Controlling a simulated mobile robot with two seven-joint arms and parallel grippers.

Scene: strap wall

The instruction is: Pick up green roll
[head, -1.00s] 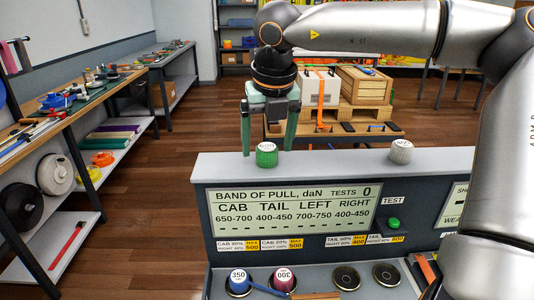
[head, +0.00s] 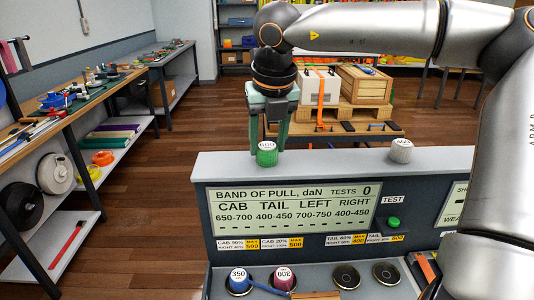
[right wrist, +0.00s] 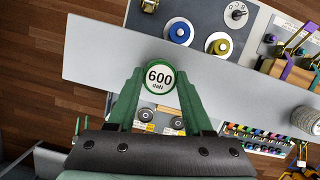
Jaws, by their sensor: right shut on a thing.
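The green roll (head: 267,156) has a white top marked 600 and stands upright on the left part of the console's top ledge (head: 330,163). In the right wrist view the roll (right wrist: 160,78) sits between the fingertips, its top reading 600 daN. My right gripper (head: 267,150) comes down from above and is shut on the roll. In the right wrist view the green fingers of the gripper (right wrist: 159,92) touch its sides. The roll appears still at ledge height. My left gripper is not in view.
A grey-white roll (head: 400,150) stands on the ledge at the right. Below are a display panel (head: 293,209), a green TEST button (head: 393,222), and blue (head: 238,282) and pink (head: 284,279) rolls on the lower shelf. A pallet cart (head: 330,132) stands behind.

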